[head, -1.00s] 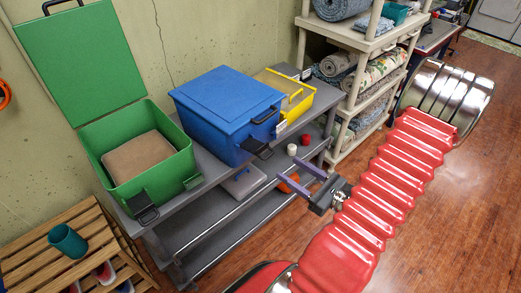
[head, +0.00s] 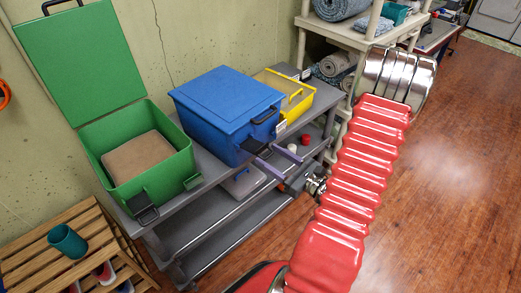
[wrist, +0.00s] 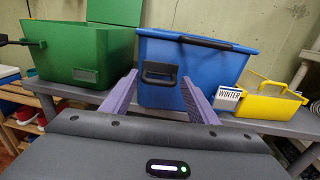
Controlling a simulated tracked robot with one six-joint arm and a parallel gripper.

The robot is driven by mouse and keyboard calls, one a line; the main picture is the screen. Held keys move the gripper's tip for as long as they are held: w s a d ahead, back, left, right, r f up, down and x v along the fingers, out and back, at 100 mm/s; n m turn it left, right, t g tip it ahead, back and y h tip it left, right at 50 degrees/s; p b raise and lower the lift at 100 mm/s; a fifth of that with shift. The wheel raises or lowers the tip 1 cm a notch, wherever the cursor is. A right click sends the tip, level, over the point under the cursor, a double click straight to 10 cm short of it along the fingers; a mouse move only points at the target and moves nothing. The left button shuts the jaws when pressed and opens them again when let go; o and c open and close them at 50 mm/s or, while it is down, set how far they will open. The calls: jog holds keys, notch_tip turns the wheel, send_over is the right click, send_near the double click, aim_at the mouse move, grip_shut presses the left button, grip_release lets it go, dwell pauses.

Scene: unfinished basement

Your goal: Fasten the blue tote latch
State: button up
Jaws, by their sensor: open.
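The blue tote (head: 215,120) stands on the grey shelf unit with its lid lying flat on top. Its black latch (head: 252,147) sticks out from the front wall, swung away from it. The latch also shows in the wrist view (wrist: 160,72), between the fingers. My gripper (head: 266,153) is open, its two purple fingers pointing at the tote front, one on each side of the latch. In the wrist view my gripper (wrist: 159,77) holds nothing. I cannot tell whether the fingers touch the latch.
A green tote (head: 150,165) with its lid raised stands to the left. A yellow bin (head: 298,103) stands to the right, near a red and a white small object (head: 292,148). A slatted wooden rack (head: 30,250) is at lower left. Open floor lies on the right.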

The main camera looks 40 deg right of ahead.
aim_at(261, 150)
jog(key=shift+w+a, duration=0.2)
jog(key=shift+w, duration=1.05)
jog(key=shift+w+a, duration=0.15)
jog(key=shift+w, duration=1.1)
jog(key=shift+c, duration=0.5)
jog(key=shift+d, duration=0.1)
jog(key=c, duration=1.1)
